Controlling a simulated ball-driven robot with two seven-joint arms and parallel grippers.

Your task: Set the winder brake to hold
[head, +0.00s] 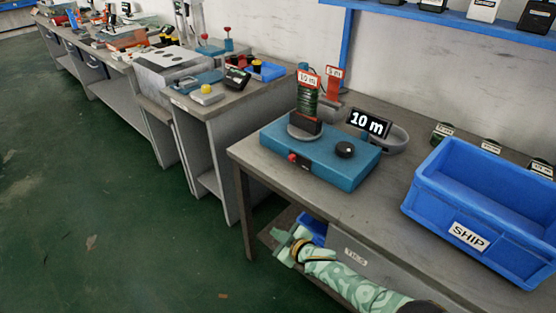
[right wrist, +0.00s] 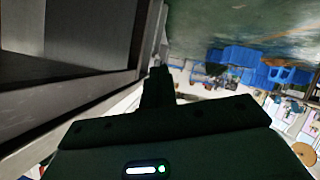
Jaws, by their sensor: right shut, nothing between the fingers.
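The winder is a blue box (head: 335,172) on the near bench, with an upright spool of dark green cable (head: 307,102) on a round plate at its left. A small red lever or knob (head: 292,158) sits at a dark slot on its front face, probably the brake; its setting is too small to read. A black knob (head: 345,149) is on its top. My right gripper (head: 283,246) is shut and empty, low in front of the bench and below its top, apart from the winder. Its closed fingers show in the right wrist view (right wrist: 158,78). My left gripper is out of view.
A display (head: 369,123) reading 10 m stands behind the winder. A blue SHIP crate (head: 481,209) fills the bench's right side. The bench edge (head: 300,222) lies above my right gripper. A grey bin (head: 361,259) is underneath. Bench top between winder and crate is clear.

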